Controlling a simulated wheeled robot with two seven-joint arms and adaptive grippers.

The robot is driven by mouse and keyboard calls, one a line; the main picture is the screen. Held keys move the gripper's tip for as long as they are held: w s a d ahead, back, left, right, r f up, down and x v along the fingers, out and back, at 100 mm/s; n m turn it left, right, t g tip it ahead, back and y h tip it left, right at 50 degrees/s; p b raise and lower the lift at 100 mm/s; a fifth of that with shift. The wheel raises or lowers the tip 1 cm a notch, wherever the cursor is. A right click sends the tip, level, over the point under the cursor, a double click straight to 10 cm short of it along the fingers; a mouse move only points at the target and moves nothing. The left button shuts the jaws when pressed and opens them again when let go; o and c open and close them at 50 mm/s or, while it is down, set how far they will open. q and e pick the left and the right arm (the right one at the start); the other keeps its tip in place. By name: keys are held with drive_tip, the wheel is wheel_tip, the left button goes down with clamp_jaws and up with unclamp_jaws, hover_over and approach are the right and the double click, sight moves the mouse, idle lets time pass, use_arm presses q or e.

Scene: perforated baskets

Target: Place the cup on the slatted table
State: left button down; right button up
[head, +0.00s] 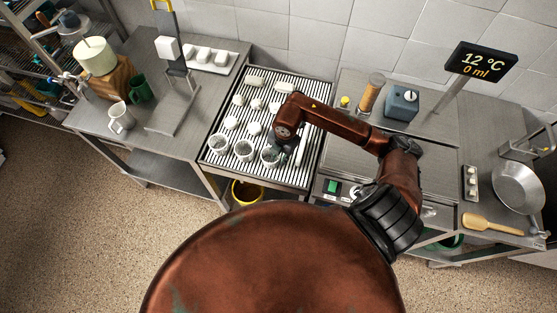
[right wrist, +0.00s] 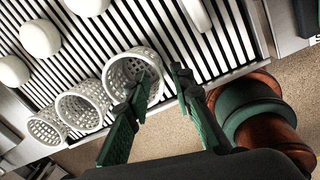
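Three white perforated cups stand in a row along the front of the slatted table (head: 212,160): a left one (head: 219,142), a middle one (head: 243,150) and a right one (head: 270,156). Their mouths are open toward the right wrist camera. My right gripper (right wrist: 161,80) is open at the right perforated cup (right wrist: 125,72). One green finger overlaps that cup's mouth and the other is outside its rim, with a gap between the fingertips. Whether the finger touches the cup cannot be told. My left gripper is not in view.
Several white rounded pieces (head: 231,123) sit behind the cups on the slats. A white mug (head: 121,116) and a green mug (head: 140,88) stand on the left table. A yellow bucket (head: 246,192) is below the slatted table. A scale display (head: 481,62) stands at the right.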

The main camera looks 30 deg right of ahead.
wheel_tip(320, 180, up, 8)
drive_tip(key=shift+s+d+r+b, duration=0.15)
drive_tip(key=shift+s+r+b, duration=0.15)
drive_tip(key=shift+s, duration=0.15)
drive_tip(key=shift+f, duration=0.1)
